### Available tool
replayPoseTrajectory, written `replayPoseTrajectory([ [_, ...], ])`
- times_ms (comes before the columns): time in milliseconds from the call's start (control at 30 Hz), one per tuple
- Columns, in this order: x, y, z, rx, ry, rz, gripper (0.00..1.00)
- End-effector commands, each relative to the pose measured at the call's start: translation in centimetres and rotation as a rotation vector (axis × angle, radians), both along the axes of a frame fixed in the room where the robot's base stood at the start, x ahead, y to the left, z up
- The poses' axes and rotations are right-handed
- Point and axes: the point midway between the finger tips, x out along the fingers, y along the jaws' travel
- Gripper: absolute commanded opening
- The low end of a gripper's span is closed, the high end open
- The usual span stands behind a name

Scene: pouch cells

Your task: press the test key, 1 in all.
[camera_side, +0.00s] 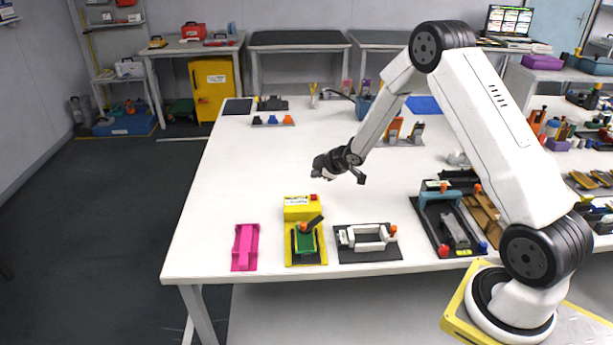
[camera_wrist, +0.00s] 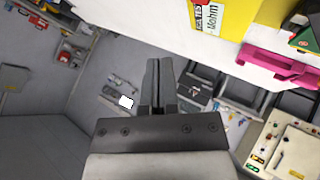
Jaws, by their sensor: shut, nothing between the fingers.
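A yellow tester box (camera_side: 299,211) with a white label stands near the front of the white table, and a red key (camera_side: 315,199) sits at its top right. In the wrist view the tester (camera_wrist: 240,18) shows at the top edge with its "Mohm" label. Directly in front of it is a yellow fixture (camera_side: 291,246) with a green pouch cell (camera_side: 306,241) and a dark, orange-tipped lever. My gripper (camera_side: 319,170) is above the table, a little behind the tester and apart from it. Its fingers (camera_wrist: 160,65) are together and empty in the wrist view.
A pink holder (camera_side: 244,246) stands left of the fixture, and a black-based fixture with a white frame (camera_side: 368,240) stands right. A larger dark clamp fixture (camera_side: 446,222) is farther right. Small coloured parts (camera_side: 272,120) lie at the back. The table's middle left is clear.

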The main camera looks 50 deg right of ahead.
Motion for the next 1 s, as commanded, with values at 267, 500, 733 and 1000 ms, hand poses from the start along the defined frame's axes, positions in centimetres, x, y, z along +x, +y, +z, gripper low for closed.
replayPoseTrajectory([
  [267,0.0,0.0,-2.9,0.001,0.002,0.001,0.00],
  [500,0.0,0.0,-4.4,0.001,0.001,0.001,0.00],
  [733,0.0,0.0,-4.7,-0.001,-0.001,0.000,0.00],
  [1000,0.0,0.0,-4.7,-0.001,0.000,0.001,0.00],
])
